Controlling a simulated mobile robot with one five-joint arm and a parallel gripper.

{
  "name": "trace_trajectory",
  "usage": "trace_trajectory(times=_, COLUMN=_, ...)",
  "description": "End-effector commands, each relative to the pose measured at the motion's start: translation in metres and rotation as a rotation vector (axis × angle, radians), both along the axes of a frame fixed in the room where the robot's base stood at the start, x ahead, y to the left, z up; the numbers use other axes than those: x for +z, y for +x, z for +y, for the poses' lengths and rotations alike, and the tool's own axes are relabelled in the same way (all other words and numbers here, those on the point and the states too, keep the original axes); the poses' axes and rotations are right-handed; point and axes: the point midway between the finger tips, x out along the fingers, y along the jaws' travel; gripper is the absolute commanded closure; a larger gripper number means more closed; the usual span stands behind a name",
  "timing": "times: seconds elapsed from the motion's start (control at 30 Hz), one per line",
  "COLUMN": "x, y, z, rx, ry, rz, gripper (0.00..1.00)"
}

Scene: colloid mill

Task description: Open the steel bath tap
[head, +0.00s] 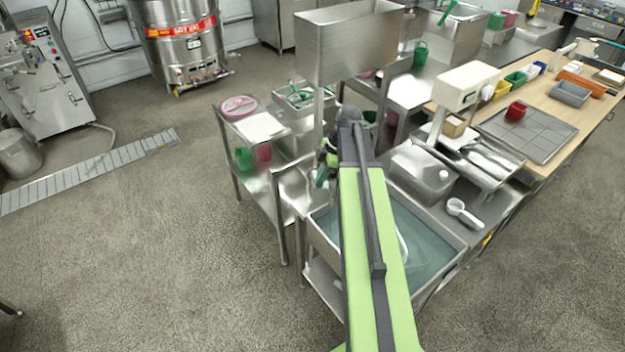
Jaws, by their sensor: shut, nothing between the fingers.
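The steel bath (452,262) stands below my arm, a rectangular basin of bluish water with a steel rim. My green arm crosses it and hides its middle. I cannot make out the bath's tap for certain; it may be behind my arm or gripper. My gripper (321,178) is small and partly hidden at the arm's far end, pointing down near the bath's back left corner. It is shut and looks empty. I cannot tell whether it touches anything.
A steel rack (270,187) with a pink lid (239,106) stands left of the bath. A steel hopper (345,45) rises behind my gripper. The floor at left is mostly clear.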

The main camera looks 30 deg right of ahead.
Motion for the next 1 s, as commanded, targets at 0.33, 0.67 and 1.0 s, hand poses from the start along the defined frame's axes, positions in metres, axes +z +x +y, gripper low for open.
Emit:
trace_trajectory(times=0.33, x=0.000, y=-0.007, z=-0.016, rx=0.041, ry=-0.002, rz=0.001, gripper=1.00)
trace_trajectory(times=0.67, x=0.000, y=-0.009, z=-0.024, rx=0.042, ry=-0.002, rz=0.001, gripper=1.00)
trace_trajectory(times=1.0, x=0.000, y=-0.010, z=-0.028, rx=0.040, ry=-0.006, rz=0.002, gripper=1.00)
